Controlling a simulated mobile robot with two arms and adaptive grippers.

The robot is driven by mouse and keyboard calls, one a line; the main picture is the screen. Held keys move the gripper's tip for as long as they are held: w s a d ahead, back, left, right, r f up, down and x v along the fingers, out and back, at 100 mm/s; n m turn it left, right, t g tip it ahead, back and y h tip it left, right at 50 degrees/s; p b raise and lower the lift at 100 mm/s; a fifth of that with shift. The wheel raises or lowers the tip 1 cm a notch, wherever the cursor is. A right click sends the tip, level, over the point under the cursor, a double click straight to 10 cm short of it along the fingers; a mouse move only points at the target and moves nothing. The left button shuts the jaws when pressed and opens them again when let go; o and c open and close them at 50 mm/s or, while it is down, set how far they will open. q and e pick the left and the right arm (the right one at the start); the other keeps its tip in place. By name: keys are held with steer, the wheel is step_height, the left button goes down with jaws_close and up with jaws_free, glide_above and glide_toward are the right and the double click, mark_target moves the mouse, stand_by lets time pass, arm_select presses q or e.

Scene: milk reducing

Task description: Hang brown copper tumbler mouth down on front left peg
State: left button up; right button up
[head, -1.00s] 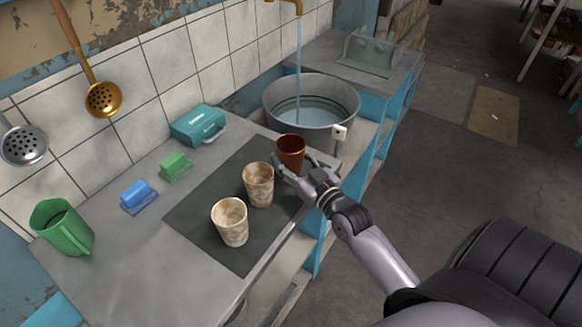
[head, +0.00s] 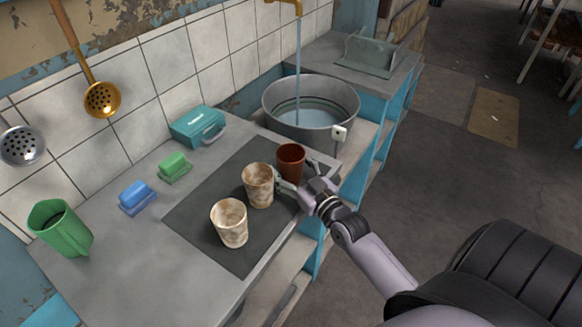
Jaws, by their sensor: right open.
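The brown copper tumbler (head: 291,163) stands mouth up at the far right end of the dark mat (head: 200,212), beside a mottled beige tumbler (head: 258,186). A second mottled beige tumbler (head: 230,224) stands nearer on the mat. My right gripper (head: 297,176) is open, with its fingers on either side of the brown tumbler's lower part; I cannot tell whether they touch it. The tumbler's base is partly hidden by the gripper. No peg can be made out clearly; a grey rack-like stand (head: 368,54) is on the far counter. My left gripper is not in view.
A metal basin (head: 312,128) with running water stands behind the brown tumbler. A teal box (head: 198,124), green sponge (head: 174,167), blue sponge (head: 137,198) and green mug (head: 62,228) line the wall side. The near counter is clear.

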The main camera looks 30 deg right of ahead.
steer(key=shift+s+r, duration=0.1)
steer(key=shift+r, duration=0.05)
steer(key=s, duration=1.1)
steer(key=shift+s+b, duration=0.35)
steer(key=shift+s, duration=0.05)
